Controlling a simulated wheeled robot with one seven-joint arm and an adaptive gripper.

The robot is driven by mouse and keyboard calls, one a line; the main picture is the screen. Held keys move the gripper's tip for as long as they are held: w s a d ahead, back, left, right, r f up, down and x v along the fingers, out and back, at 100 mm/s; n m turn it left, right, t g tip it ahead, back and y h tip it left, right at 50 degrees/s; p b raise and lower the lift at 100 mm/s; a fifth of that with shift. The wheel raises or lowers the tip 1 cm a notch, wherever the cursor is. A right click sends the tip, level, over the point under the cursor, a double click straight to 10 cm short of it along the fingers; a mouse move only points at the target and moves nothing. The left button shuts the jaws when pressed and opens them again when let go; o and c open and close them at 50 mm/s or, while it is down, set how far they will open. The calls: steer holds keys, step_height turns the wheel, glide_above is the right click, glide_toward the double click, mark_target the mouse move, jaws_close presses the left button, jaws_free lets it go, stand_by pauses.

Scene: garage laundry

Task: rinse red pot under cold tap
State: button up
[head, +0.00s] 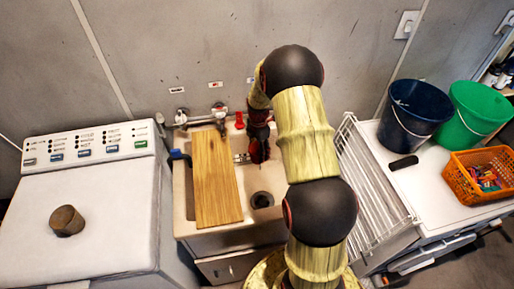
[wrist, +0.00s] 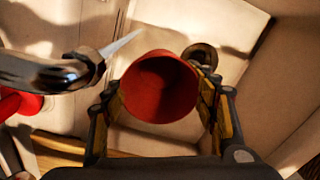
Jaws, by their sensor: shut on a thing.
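The red pot (wrist: 158,88) is between the fingers of my gripper (wrist: 160,105), which is shut on it, and its open mouth faces the wrist camera. In the head view my gripper (head: 259,140) is over the right part of the sink (head: 225,232), and the pot is mostly hidden by my arm. A dark metal tap spout (wrist: 45,72) reaches in from the left in the wrist view. A pale thin stream (wrist: 122,44) leaves its tip and appears to pass beside the pot's rim. I cannot tell whether water enters the pot, or which tap is cold.
A wooden board (head: 213,180) lies across the sink's left part. The drain (head: 262,199) is uncovered. A white rack (head: 370,185) stands to the right, with a dark blue bucket (head: 418,108) beyond it. A washing machine (head: 95,215) stands left, with a brown cylinder (head: 67,221) on top.

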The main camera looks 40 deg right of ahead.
steer(key=shift+s+a, duration=1.45)
steer(key=shift+a, duration=0.1)
steer(key=shift+p, duration=0.3)
steer(key=s+a+r+p, duration=0.3)
steer(key=r, duration=0.1)
steer(key=shift+s+a, duration=0.2)
steer(key=shift+a, duration=0.1)
stand_by(0.9)
